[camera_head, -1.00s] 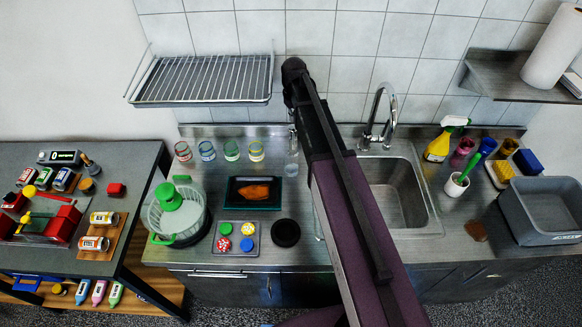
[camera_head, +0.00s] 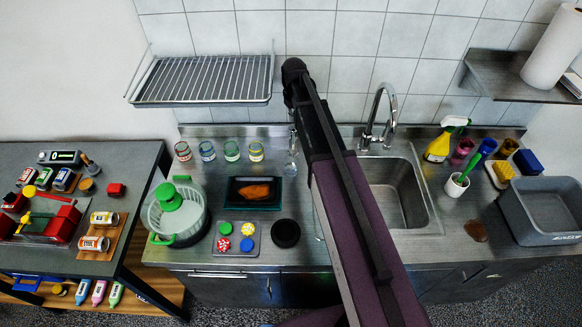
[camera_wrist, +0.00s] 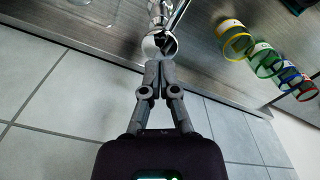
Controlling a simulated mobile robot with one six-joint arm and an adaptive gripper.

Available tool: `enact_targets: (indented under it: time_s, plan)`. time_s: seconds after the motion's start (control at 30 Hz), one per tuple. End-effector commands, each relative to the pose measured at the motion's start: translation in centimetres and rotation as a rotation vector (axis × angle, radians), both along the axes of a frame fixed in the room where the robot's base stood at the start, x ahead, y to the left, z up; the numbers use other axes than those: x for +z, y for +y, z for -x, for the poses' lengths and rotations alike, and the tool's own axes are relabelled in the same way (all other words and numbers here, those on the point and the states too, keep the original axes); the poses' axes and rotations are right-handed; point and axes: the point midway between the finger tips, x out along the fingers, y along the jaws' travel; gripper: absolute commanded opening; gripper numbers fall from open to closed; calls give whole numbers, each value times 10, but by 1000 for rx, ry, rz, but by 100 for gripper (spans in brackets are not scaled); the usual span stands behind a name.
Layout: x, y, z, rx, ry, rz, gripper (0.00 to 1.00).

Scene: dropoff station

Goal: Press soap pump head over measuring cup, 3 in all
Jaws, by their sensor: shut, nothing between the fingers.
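A shiny metal round piece, which looks like the soap pump head (camera_wrist: 160,44), is in the wrist view just beyond my fingertips. My gripper (camera_wrist: 158,68) is shut and empty, its fingertips at the near edge of this piece; I cannot tell if they touch. A clear, glassy shape (camera_head: 291,166) stands on the counter left of my arm in the head view. I cannot tell whether it is the soap bottle or the measuring cup. The fingertips are hidden in the head view.
Several jars with coloured rims (camera_head: 231,150) stand along the back wall. A dark tray (camera_head: 232,203) with an orange item lies in front. A strainer basket (camera_head: 158,220) is at left. The sink (camera_head: 428,215) and tap (camera_head: 380,112) are right of my arm. A wire rack (camera_head: 205,78) hangs above.

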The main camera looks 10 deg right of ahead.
Motion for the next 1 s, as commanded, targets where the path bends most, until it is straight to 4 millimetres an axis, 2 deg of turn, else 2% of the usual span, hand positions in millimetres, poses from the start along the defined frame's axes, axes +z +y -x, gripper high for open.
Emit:
enact_targets:
  time_s: [1.0]
  plan:
    - [-24, 0, 0, 0, 0, 0, 0]
